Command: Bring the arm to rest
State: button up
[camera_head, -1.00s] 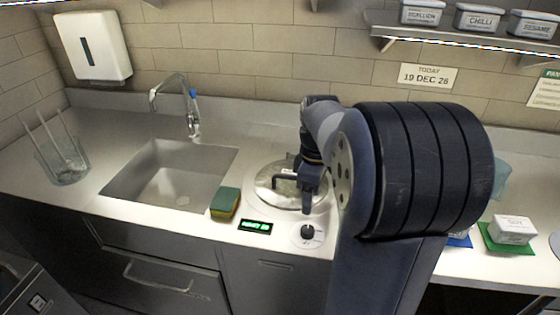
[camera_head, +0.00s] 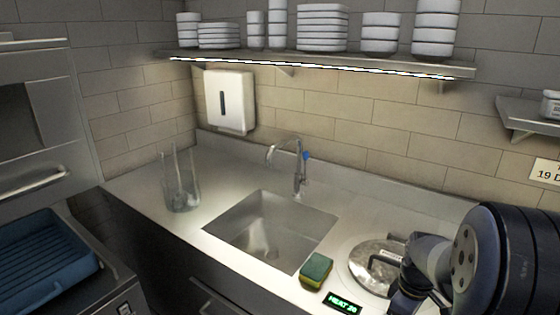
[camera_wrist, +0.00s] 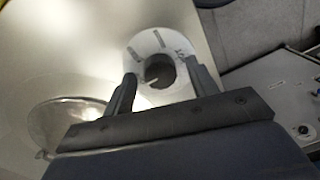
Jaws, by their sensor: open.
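My arm (camera_head: 440,262) is bent at the lower right of the head view, beside a round metal lid (camera_head: 366,252) with a bar handle, set in the counter. The fingertips are not clear in that view. In the wrist view my gripper (camera_wrist: 162,86) is open, its two fingers apart with nothing held between them. A white-ringed dial with a dark centre (camera_wrist: 158,70) shows in the gap beyond the fingers; I cannot tell the distance. The lid also shows at the left of the wrist view (camera_wrist: 62,122), partly hidden by the gripper body.
A green-and-yellow sponge (camera_head: 316,270) and a lit green display (camera_head: 344,303) lie near the lid. The sink (camera_head: 225,232), tap (camera_head: 299,172) and a clear container (camera_head: 182,190) are leftward. A shelf of stacked white dishes (camera_head: 322,28) hangs above. A blue tray (camera_head: 40,262) is lower left.

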jog(key=shift+r, duration=0.1)
notch_tip(320, 180, up, 11)
notch_tip(320, 180, down, 11)
jog(key=shift+f, duration=0.15)
jog(key=m, duration=1.1)
jog(key=shift+s+m+t, duration=0.1)
jog(key=shift+m+t, duration=0.2)
jog(key=shift+m, duration=0.1)
jog(key=m, duration=0.5)
jog(key=shift+b, duration=0.35)
jog(key=m, duration=0.6)
dwell(0.4)
